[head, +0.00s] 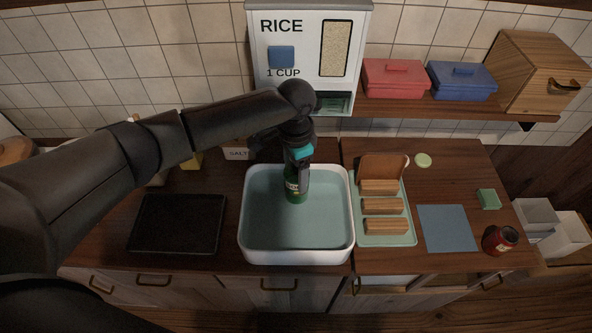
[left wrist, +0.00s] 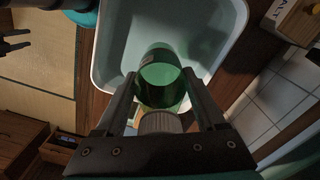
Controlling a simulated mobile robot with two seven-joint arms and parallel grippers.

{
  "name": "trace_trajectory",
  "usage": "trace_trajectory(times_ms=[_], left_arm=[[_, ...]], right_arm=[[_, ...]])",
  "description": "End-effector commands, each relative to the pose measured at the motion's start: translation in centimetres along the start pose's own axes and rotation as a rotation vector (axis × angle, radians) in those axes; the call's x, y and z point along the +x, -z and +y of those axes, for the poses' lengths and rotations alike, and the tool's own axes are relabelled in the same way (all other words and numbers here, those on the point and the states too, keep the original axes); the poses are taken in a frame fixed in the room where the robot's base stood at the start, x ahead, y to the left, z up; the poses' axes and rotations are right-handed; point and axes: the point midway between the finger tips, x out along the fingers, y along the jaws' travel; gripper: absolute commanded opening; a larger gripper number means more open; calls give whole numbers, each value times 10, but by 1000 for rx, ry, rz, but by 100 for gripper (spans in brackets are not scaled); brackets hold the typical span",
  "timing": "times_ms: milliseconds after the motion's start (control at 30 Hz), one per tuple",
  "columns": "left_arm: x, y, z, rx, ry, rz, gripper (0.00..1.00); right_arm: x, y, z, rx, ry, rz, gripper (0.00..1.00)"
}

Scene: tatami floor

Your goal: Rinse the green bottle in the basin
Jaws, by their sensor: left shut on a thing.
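The green bottle (head: 295,190) is over the basin in the head view, its lower part showing below my left gripper (head: 297,170). My left gripper is shut on the bottle. In the left wrist view the green bottle (left wrist: 161,78) sits between the two fingers of my left gripper (left wrist: 160,105), with a ribbed pale cap toward the palm and its base toward the basin. The white basin (head: 296,256) has a pale blue-green inside and stands on the counter; its wall also shows in the left wrist view (left wrist: 240,25). I cannot tell whether the bottle touches the basin.
A black tray (head: 178,223) lies left of the basin. The rice dispenser (head: 309,45) stands behind, beside a shelf with boxes.

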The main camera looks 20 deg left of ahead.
Motion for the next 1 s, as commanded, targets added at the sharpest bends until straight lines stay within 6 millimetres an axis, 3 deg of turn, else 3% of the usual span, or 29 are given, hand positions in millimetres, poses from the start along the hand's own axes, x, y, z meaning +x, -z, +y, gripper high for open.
trace_trajectory(times_ms=[333, 1000], left_arm=[[32, 0, -1, 1, 2, 0, 19], [91, 0, 0, 0, 0, -1, 19]], right_arm=[[36, 11, 1, 0, -3, 23, 50], [66, 8, 1, 0, -2, 21, 50]])
